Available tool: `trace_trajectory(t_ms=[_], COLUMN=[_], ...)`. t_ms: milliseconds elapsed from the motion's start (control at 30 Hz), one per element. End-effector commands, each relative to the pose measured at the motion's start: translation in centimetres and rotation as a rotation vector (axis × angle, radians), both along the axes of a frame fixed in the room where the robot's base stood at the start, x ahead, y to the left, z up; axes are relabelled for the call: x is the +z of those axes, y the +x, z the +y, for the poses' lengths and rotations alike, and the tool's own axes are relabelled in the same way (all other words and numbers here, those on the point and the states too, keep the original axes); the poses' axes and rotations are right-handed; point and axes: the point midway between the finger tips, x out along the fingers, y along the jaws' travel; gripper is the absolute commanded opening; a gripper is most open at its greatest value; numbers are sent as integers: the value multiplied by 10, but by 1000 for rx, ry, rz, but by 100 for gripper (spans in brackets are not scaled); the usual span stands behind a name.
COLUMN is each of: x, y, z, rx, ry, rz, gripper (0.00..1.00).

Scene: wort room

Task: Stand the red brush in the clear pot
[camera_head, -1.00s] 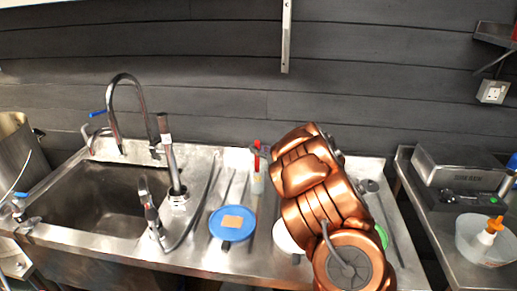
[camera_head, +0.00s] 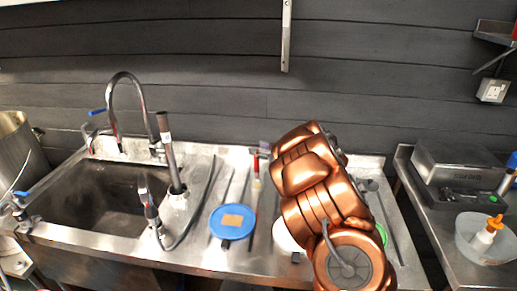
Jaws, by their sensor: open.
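The red brush (camera_head: 256,163) is on the steel drainer, left of my copper-coloured arm. Its red part is uppermost and a pale yellowish part shows below it. A grey tip that looks like part of my gripper (camera_head: 265,149) shows close beside the brush's red top; the rest is hidden behind my arm. My gripper is open. Whether it touches the brush is too small to tell. I cannot make out the clear pot for certain; any clear wall around the brush's lower part is too faint to tell.
A blue round lid (camera_head: 232,222) with a tan patch lies on the drainer. A white round thing (camera_head: 284,237) is partly behind my arm. The sink (camera_head: 105,200) and taps are at left. A clear tub (camera_head: 470,245) with an orange-topped bottle stands on the right bench.

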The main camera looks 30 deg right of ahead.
Motion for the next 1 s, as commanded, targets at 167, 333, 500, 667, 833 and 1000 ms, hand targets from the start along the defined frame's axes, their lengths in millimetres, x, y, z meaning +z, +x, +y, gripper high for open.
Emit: trace_trajectory(t_ms=[167,333,500,667,833,1000], x=[4,8,11,13,13,13], y=[-29,-62,-88,-103,-108,-108], z=[-8,-16,-21,-24,-25,-25], rx=[-3,-5,-4,-1,-1,0], ry=[-1,0,-1,-2,-1,-1], rz=[-1,-1,-2,-1,-1,-1], gripper=[48,48,48,48,48,48])
